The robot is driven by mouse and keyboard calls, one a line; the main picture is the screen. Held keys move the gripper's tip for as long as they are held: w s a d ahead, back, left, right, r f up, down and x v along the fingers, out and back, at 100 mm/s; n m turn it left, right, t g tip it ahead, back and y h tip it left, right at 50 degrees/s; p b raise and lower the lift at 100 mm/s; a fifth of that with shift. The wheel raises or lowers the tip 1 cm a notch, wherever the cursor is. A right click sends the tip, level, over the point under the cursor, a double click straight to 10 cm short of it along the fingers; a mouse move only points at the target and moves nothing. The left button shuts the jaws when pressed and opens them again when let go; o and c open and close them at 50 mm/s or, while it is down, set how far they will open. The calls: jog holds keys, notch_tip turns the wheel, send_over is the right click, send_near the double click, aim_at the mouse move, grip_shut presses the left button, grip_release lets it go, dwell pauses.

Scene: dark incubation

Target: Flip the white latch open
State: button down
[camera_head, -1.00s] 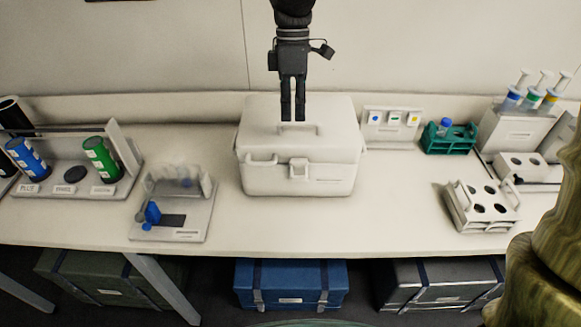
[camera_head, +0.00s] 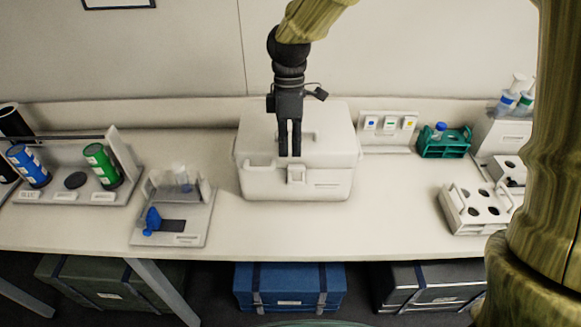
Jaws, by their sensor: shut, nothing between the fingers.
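The white latch (camera_head: 296,174) sits on the middle of the front face of a white box (camera_head: 257,183), just below the lid seam. It appears to lie flat against the front. The box stands on the bench with its lid down; the lid handle is partly hidden behind my gripper. My gripper (camera_head: 290,154) points straight down with its fingers together and empty. Its fingertips show just above the latch in the picture, around the lid's front edge. I cannot tell whether they touch the lid or the latch.
A small device with a blue part (camera_head: 153,220) stands left of the box. A rack with blue and green bottles (camera_head: 103,166) is farther left. A green tube rack (camera_head: 445,142) and a white holed rack (camera_head: 481,219) are on the right. Bench in front of the box is clear.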

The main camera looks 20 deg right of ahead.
aim_at(291, 181)
jog(key=shift+p+x, duration=1.2)
jog(key=shift+x, duration=2.3)
jog(key=shift+f, duration=0.1)
